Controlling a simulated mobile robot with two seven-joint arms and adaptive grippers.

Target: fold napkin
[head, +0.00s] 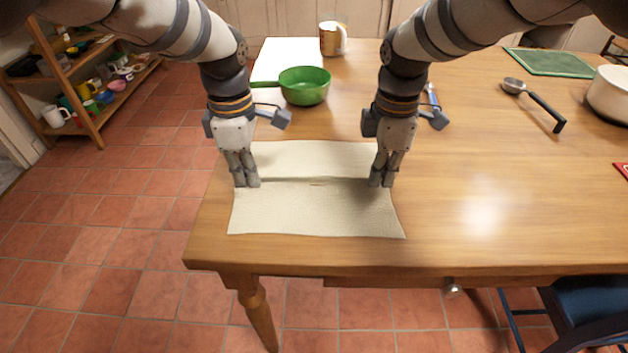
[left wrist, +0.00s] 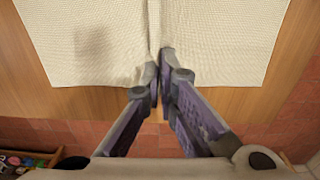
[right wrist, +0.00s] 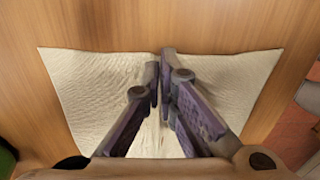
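The cream napkin (head: 316,214) lies spread at the table's near left part, with a raised crosswise ridge between my two grippers. My left gripper (head: 246,184) points down at the ridge's left end, and my right gripper (head: 381,184) at its right end. In the left wrist view, the left fingers (left wrist: 160,76) are close together with the pinched fold of the napkin (left wrist: 90,45) between them. In the right wrist view, the right fingers (right wrist: 159,78) are likewise closed at the fold of the napkin (right wrist: 225,85). The cloth directly between the fingertips is mostly hidden.
A green pan (head: 304,86) stands behind the napkin, and a gold-and-white mug (head: 332,39) stands at the back. A small blue-handled item (head: 432,96) lies behind my right gripper. A ladle (head: 540,103), a white pot (head: 608,94) and a green board (head: 550,62) are at right. The table right of the napkin is clear.

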